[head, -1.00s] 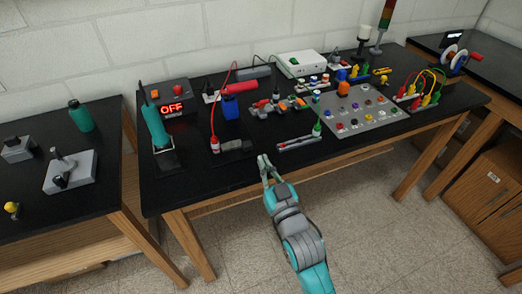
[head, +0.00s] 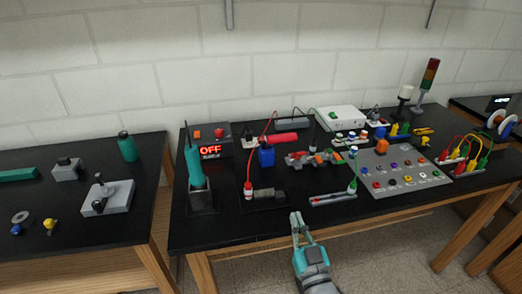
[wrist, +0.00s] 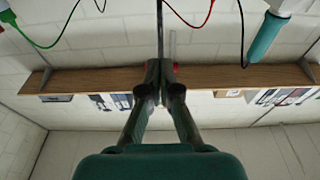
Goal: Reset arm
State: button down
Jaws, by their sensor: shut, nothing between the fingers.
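My gripper (head: 297,217) is at the front edge of the black-topped middle table (head: 225,232), seen in the lower middle of the head view. Its fingers are together with nothing between them. In the wrist view the two dark fingers (wrist: 160,72) meet at their tips, and the gripper's dark green body fills the bottom. In the head view my teal and grey arm reaches up from the bottom edge. The table's objects are beyond the gripper, and it appears to touch none of them.
On the table stand a teal-handled tool (head: 194,165) in its stand, a box reading OFF (head: 210,141), a blue bottle (head: 266,156), a red-and-white plug (head: 248,190) and a grey button panel (head: 400,174). A second table (head: 60,225) is at left. Floor shows in front.

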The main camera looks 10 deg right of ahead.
jog(key=s+f+g, duration=0.1)
jog(key=s+f, duration=0.4)
jog(key=s, duration=0.5)
jog(key=s+f+g, duration=0.2)
jog(key=s+f, duration=0.3)
jog(key=s, duration=0.4)
jog(key=s+g, duration=0.2)
jog(key=s, duration=1.8)
jog(key=shift+s+r, duration=0.2)
